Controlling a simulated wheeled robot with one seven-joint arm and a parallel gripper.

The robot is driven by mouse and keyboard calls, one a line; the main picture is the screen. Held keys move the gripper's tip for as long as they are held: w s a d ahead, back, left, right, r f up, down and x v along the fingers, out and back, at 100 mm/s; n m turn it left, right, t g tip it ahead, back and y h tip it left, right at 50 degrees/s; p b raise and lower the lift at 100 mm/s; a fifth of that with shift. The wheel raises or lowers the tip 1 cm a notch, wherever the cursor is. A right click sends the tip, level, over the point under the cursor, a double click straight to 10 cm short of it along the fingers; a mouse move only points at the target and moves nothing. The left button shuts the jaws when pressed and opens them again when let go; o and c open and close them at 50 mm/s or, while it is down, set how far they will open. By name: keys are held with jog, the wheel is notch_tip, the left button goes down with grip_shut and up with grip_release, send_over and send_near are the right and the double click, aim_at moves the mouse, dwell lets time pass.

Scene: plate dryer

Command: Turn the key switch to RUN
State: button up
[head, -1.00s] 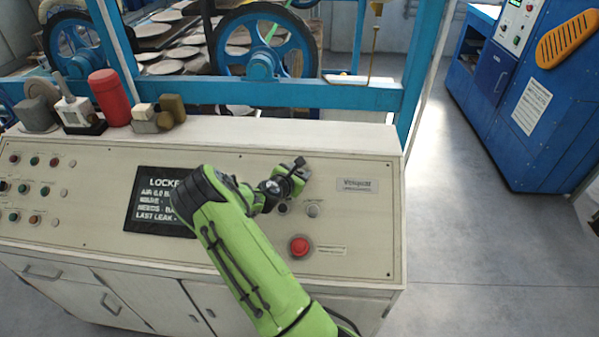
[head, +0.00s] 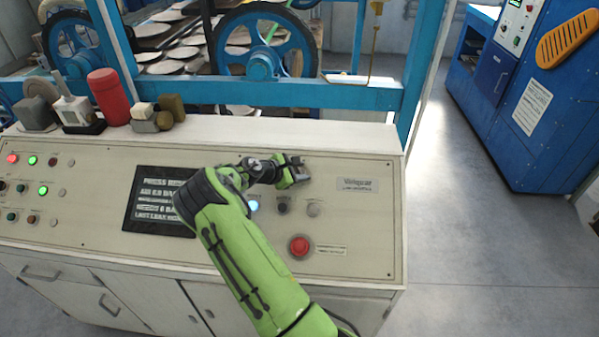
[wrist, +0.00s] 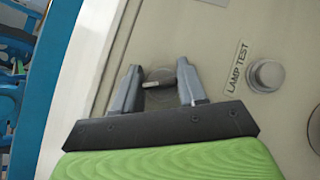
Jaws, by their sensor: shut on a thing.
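My gripper (head: 298,171) is over the upper right of the cream control panel (head: 345,230). In the wrist view my gripper (wrist: 158,75) has its two grey fingers around the small key (wrist: 160,83) of the round key switch. The fingers are closed on the key, which sits across the gap between them. In the head view my gripper hides the key switch. The position marks around the switch are not readable. The panel screen (head: 150,210) shows text beginning "PRESS".
A lamp test button (wrist: 266,75) sits beside the switch. Below my gripper are a lit blue button (head: 253,205), a black knob (head: 283,206), a grey button (head: 313,209) and a red mushroom button (head: 300,246). Indicator lamps (head: 42,190) are at left. A blue frame (head: 250,93) stands behind.

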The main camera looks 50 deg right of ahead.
jog(key=m+g+y, duration=0.1)
jog(key=m, duration=0.1)
jog(key=m+g+y, duration=0.1)
jog(key=m, duration=0.2)
jog(key=shift+g+y+p, duration=0.3)
jog(key=shift+p, duration=0.05)
jog(key=shift+m, duration=0.4)
jog(key=o, duration=1)
jog(key=v, duration=1.5)
jog(key=shift+w+r, duration=0.25)
jog(key=shift+r, duration=0.15)
jog(key=shift+a, duration=0.15)
